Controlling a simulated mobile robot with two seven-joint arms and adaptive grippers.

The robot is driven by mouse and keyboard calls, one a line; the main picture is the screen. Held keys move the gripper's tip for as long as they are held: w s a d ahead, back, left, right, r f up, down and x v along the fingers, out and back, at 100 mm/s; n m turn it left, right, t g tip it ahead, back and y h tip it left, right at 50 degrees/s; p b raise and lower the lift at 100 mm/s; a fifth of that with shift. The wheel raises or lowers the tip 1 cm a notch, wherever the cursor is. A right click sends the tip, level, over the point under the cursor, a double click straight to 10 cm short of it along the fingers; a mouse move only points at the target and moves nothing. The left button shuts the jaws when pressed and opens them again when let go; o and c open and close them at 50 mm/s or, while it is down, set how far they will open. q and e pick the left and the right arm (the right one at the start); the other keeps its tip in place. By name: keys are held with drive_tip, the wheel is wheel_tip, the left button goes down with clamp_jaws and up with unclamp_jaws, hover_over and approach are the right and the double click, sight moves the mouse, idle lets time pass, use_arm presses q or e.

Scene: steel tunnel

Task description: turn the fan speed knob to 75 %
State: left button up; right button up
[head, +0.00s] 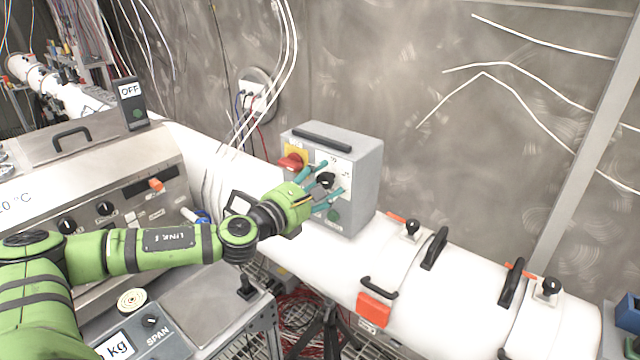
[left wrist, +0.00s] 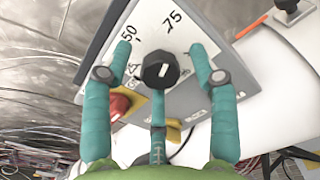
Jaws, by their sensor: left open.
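The fan speed knob (head: 326,179) is a round black knob on the front of a grey control box (head: 362,170). In the left wrist view the black knob (left wrist: 160,70) stands on a white panel with the marks 50 and 75 above it. A small pale mark shows on the knob, but I cannot tell its setting. My left gripper (head: 331,179) is open, its teal fingers spread around the knob. In the left wrist view the gripper (left wrist: 161,62) has gaps between its side fingers and the knob. My right gripper is not in view.
White pipe sections with black handles (head: 435,247) lie to the right. A bench instrument (head: 110,205) stands at the left, a scale (head: 150,335) in front.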

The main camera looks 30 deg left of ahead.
use_arm(q)
drive_tip(key=shift+s, duration=0.1)
drive_tip(key=s+a, duration=0.1)
drive_tip(key=s, duration=1.1)
drive_tip(key=shift+w, duration=0.1)
